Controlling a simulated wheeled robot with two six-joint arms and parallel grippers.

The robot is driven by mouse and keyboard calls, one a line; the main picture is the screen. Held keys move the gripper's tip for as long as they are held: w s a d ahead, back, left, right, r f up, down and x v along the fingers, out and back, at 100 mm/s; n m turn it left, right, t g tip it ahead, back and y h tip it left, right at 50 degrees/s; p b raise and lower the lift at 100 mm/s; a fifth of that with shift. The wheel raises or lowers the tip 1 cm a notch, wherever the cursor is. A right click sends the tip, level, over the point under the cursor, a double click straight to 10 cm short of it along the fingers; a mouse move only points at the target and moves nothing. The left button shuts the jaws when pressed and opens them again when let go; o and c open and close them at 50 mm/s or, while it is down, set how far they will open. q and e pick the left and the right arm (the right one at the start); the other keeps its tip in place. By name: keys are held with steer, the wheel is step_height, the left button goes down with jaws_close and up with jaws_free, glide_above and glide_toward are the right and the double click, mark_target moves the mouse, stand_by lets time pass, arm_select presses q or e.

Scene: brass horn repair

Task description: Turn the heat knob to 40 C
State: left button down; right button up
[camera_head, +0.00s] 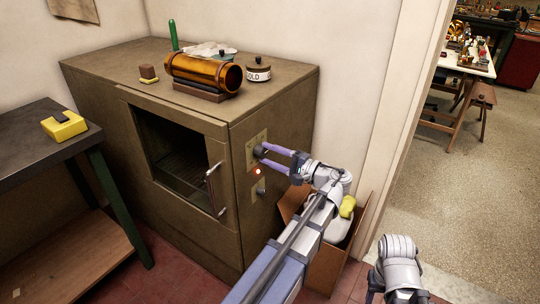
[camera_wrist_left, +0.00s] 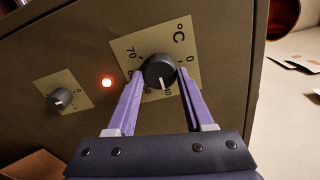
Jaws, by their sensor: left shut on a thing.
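The dark round heat knob (camera_wrist_left: 160,72) sits on a cream °C dial plate (camera_wrist_left: 125,48) on the oven's side. My left gripper (camera_wrist_left: 161,78) has one purple finger on each side of the knob and is shut on it. The knob's white mark points down in the left wrist view, toward partly hidden numbers; I cannot read surely which one. 70 shows at the upper left of the dial and 0 at the right. In the head view, my left gripper (camera_head: 263,154) reaches the dial plate (camera_head: 252,142) from the right.
A red lamp (camera_wrist_left: 107,83) glows beside the dial; a second, smaller knob (camera_wrist_left: 62,97) is beyond it. The brown oven (camera_head: 180,230) carries a brass tube (camera_head: 195,70) and a pot (camera_head: 258,70) on top. A cardboard box (camera_head: 320,275) stands below my left arm.

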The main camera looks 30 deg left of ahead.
arm_select(q)
steer(key=shift+c, duration=1.5)
jaws_free()
steer(key=shift+d, duration=0.1)
steer(key=d, duration=0.7)
steer(key=shift+s+d, duration=0.25)
steer(key=shift+d, duration=0.05)
steer(key=s+d+h+p, duration=0.8)
steer(key=d+p, duration=0.3)
steer(key=s+d+r+g+h+p, duration=0.1)
steer(key=s+d+h+p, duration=0.7)
steer(key=d+p, duration=0.2)
steer(key=shift+d+m+h+p, duration=0.3)
steer(key=shift+d+h+p, duration=0.1)
steer(key=shift+p, duration=0.6)
